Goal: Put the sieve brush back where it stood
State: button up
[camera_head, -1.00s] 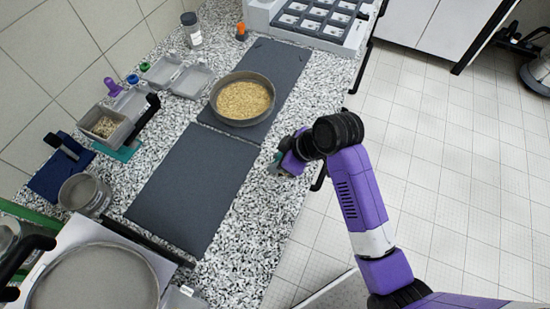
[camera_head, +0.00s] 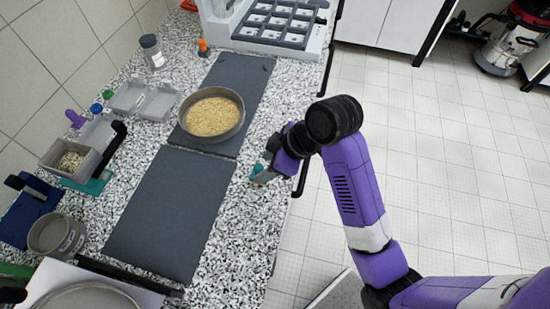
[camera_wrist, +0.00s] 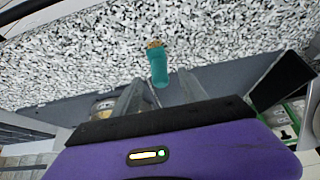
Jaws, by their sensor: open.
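The sieve brush, by its look, is a small teal cylinder with a tan tip; in the wrist view the brush (camera_wrist: 159,68) lies in line with the gap between my fingers. My gripper (camera_wrist: 158,88) is open, with one grey finger on each side of it. Whether the fingers touch it is unclear. In the head view the teal end (camera_head: 257,171) shows at my gripper (camera_head: 266,163), over the counter's front edge beside the dark mats. Most of the fingers are hidden there by my wrist.
A sieve pan of grain (camera_head: 212,114) stands on the far dark mat (camera_head: 238,75). The near mat (camera_head: 170,215) is bare. A grey box of grain (camera_head: 72,160), an open grey case (camera_head: 142,101) and a small round sieve (camera_head: 57,235) stand along the wall side. Speckled counter is free beside the mats.

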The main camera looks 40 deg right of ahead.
jog(key=v, duration=0.5)
jog(key=s+f+m, duration=0.1)
jog(key=f, duration=0.1)
jog(key=s+a+f+m+t, duration=0.1)
jog(key=f, duration=0.1)
jog(key=s+f+m+t+h, duration=0.1)
jog(key=f, duration=0.1)
jog(key=shift+s+a+f, duration=0.1)
jog(key=shift+a+f, duration=0.05)
jog(key=shift+a, duration=0.05)
jog(key=s+f+m+t+h, duration=0.2)
jog(key=s+m+t, duration=0.1)
jog(key=s, duration=0.4)
jog(key=s+a+r+m+t, duration=0.1)
jog(key=s+r+t, duration=0.4)
jog(key=s+r, duration=0.6)
jog(key=s, duration=0.2)
jog(key=shift+s+a+r+h, duration=0.3)
jog(key=shift+r, duration=0.1)
notch_tip(320, 180, down, 6)
jog(key=b, duration=0.6)
